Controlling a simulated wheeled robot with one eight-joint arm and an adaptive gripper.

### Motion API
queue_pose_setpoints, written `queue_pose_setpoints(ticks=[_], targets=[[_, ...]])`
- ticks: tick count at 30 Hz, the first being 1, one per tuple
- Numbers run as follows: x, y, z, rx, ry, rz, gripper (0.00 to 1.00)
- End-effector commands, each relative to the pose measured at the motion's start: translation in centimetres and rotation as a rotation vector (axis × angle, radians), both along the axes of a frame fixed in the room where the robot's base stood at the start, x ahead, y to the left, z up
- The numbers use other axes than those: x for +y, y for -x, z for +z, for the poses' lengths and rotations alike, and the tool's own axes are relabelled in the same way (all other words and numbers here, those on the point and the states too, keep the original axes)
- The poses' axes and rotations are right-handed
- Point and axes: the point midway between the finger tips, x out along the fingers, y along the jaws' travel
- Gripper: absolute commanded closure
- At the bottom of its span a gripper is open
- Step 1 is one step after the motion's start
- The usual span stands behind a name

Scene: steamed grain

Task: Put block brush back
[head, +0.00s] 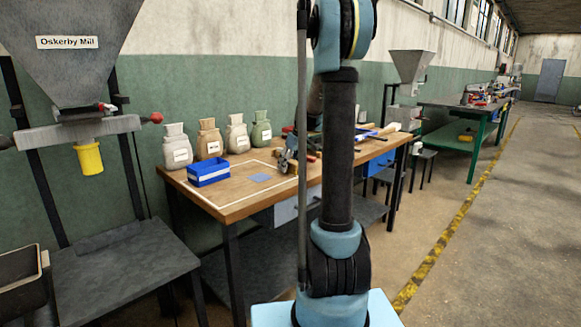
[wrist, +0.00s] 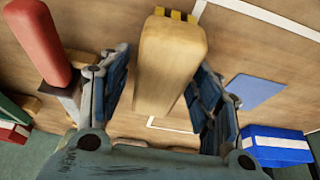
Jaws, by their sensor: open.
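A wooden block (wrist: 172,60) with yellow tufts along one end, which looks like the block brush, lies between my gripper's fingers in the wrist view. My gripper (wrist: 162,85) is open, with one finger on each side of the block, and I see a gap beside each finger. In the head view my gripper (head: 287,162) is low over the wooden workbench (head: 240,203), and I cannot make out the brush there. A flat blue square (head: 260,178) lies on the bench to the left of my gripper; it also shows in the wrist view (wrist: 256,90).
Several labelled sacks (head: 208,140) line the bench's back. A red-handled tool (wrist: 38,42) lies close to my gripper's left finger. More tools (head: 378,131) lie to the right.

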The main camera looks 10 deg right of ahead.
Motion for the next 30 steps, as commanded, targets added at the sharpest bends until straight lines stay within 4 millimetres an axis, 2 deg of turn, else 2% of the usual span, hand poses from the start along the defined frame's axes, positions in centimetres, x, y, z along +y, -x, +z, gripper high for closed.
queue_pose_setpoints(ticks=[5,12,18,26,30], targets=[[-0.6,0.8,2.1,0.0,0.0,-0.002,0.42],[-1.6,2.2,6.5,0.0,0.0,-0.001,0.42],[-2.3,3.1,9.3,0.0,0.0,-0.001,0.42],[-2.5,4.1,10.8,0.003,0.001,-0.005,0.42],[-1.9,7.0,10.7,0.02,0.002,-0.036,0.42]])
